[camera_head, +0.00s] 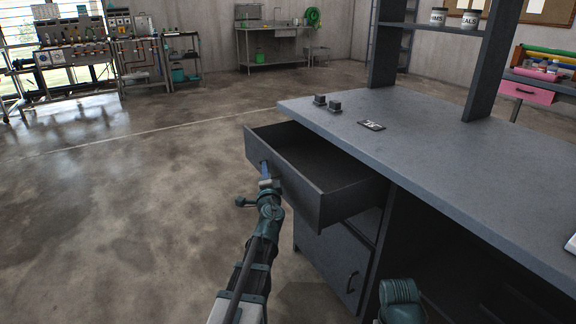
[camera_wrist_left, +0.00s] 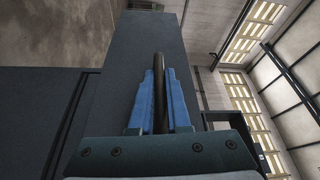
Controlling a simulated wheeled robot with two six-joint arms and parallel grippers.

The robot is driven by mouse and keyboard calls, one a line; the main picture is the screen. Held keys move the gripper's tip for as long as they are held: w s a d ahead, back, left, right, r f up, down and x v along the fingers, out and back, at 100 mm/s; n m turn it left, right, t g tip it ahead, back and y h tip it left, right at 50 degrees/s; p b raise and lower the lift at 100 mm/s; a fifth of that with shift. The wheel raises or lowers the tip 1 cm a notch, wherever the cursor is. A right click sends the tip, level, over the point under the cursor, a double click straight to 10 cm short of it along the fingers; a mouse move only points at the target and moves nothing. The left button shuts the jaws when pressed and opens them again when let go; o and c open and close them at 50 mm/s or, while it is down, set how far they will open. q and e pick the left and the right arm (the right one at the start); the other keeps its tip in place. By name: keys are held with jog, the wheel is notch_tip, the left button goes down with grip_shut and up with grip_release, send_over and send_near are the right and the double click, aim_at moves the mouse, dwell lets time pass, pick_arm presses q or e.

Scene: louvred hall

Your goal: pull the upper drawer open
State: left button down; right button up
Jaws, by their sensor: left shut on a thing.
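The upper drawer (camera_head: 290,188) stands pulled well out of the grey desk, and its empty dark inside shows in the head view. My left gripper (camera_head: 265,172) is at the drawer's front face. In the left wrist view the blue fingers (camera_wrist_left: 160,100) are shut on the dark bar handle (camera_wrist_left: 159,65), one finger on each side. The drawer front (camera_wrist_left: 145,35) lies behind the handle there. In the head view the handle is mostly hidden by the gripper.
The desk top (camera_head: 430,165) carries two small dark blocks (camera_head: 327,103) and a small dark label plate (camera_head: 372,125). A lower cabinet door (camera_head: 335,262) is shut below the drawer. Part of my right arm shows at the bottom. The floor on the left is clear.

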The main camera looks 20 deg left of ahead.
pick_arm(q)
jog(key=s+a, duration=0.3)
jog(key=s, duration=0.1)
jog(key=shift+s+a, duration=0.3)
jog(key=shift+s, duration=0.1)
jog(key=c, duration=0.9)
grip_release()
